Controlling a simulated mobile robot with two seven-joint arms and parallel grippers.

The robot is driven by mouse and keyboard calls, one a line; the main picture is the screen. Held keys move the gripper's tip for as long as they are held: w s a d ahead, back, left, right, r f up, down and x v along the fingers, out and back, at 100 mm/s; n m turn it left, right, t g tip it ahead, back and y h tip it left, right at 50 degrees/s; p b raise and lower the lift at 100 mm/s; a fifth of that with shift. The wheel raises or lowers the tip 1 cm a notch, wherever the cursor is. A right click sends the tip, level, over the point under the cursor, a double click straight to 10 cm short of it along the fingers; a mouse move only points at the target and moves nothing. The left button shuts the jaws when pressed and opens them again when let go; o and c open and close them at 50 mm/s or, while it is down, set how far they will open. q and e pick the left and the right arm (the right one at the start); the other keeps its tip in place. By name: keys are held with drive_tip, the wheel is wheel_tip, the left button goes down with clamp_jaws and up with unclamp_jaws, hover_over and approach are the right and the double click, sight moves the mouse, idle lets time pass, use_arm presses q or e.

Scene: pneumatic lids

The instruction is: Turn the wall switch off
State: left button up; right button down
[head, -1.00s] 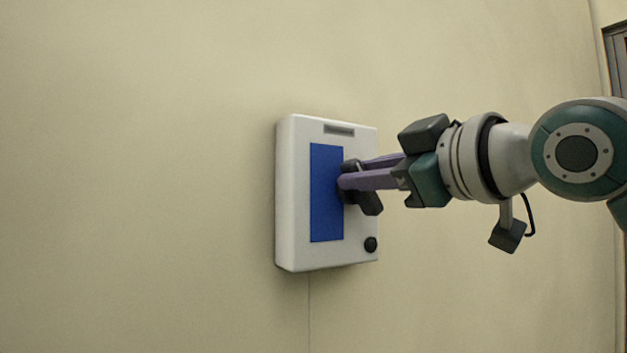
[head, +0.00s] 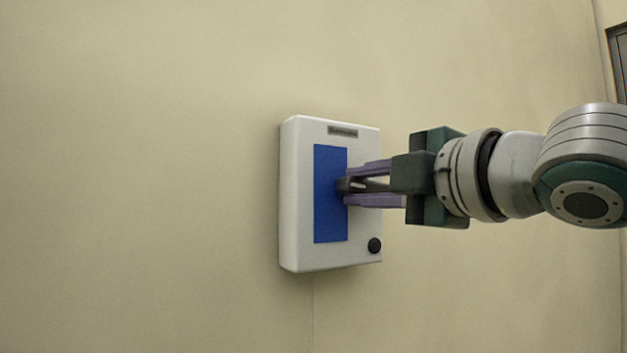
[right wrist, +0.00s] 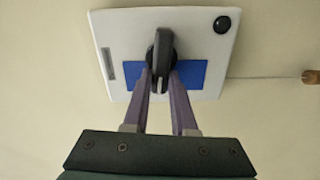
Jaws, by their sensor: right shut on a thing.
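The wall switch is a white box (head: 298,210) with a blue panel (head: 330,220) on its front, fixed to the wall near the middle of the head view. Its dark handle (head: 349,184) sits over the panel's middle. My right gripper (head: 347,187) comes in from the right and is shut on the handle, with a purple finger on each side. In the right wrist view, the handle (right wrist: 162,48) lies crosswise over the long blue panel, between the fingertips (right wrist: 161,78). The fingers partly hide the handle in the head view. My left gripper is not in view.
A small black knob (head: 374,245) is at the box's lower right, and a grey label strip (head: 342,131) is near its top. A thin cable runs along the wall below the box. The wall around is bare. A dark frame (head: 617,60) shows at the far right.

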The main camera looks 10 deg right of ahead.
drive_tip(key=shift+n, duration=0.6)
drive_tip(key=shift+f, duration=0.1)
drive_tip(key=c, duration=0.7)
unclamp_jaws()
